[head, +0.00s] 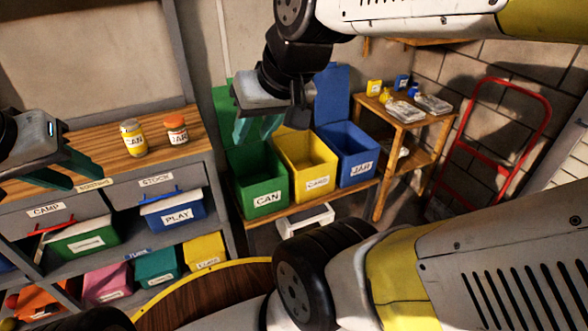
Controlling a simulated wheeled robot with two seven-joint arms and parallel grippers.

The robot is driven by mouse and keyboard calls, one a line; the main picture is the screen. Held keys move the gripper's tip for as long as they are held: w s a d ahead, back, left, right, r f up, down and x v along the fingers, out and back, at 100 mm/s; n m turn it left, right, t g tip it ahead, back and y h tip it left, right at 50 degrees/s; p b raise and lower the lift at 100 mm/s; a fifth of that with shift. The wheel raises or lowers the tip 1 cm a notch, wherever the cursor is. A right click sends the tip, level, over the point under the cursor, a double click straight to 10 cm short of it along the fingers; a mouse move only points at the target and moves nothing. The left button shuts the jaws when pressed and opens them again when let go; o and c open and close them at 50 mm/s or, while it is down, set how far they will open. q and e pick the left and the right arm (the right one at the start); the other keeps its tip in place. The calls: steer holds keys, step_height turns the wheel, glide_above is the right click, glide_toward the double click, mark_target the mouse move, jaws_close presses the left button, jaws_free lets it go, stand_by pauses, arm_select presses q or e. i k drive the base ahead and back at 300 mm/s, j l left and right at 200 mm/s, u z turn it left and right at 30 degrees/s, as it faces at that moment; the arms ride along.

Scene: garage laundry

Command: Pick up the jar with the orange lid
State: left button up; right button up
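The jar with the orange lid (176,130) stands upright on the wooden top of the shelf unit, at the left of the head view. Its label seems to read JAR. A yellow can labelled CAN (132,138) stands just left of it. My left gripper (67,172) is at the left edge, left of both and apart from them, open and empty. My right gripper (258,128) is right of the jar, in front of the bins, pointing down. Its teal fingers are apart, with nothing between them.
Open bins stand at the centre: green CAN (267,200), yellow (317,184) and blue JAR (360,171). The wooden counter (85,145) has free room around the jar. A wooden side table (408,112) holds small items. A red hand truck (483,145) leans at right.

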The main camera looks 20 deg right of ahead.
mark_target(178, 131)
steer(key=j, duration=0.7)
steer(key=k+l+z, duration=0.1)
steer(key=l+z, duration=0.9)
steer(key=k+l, duration=0.05)
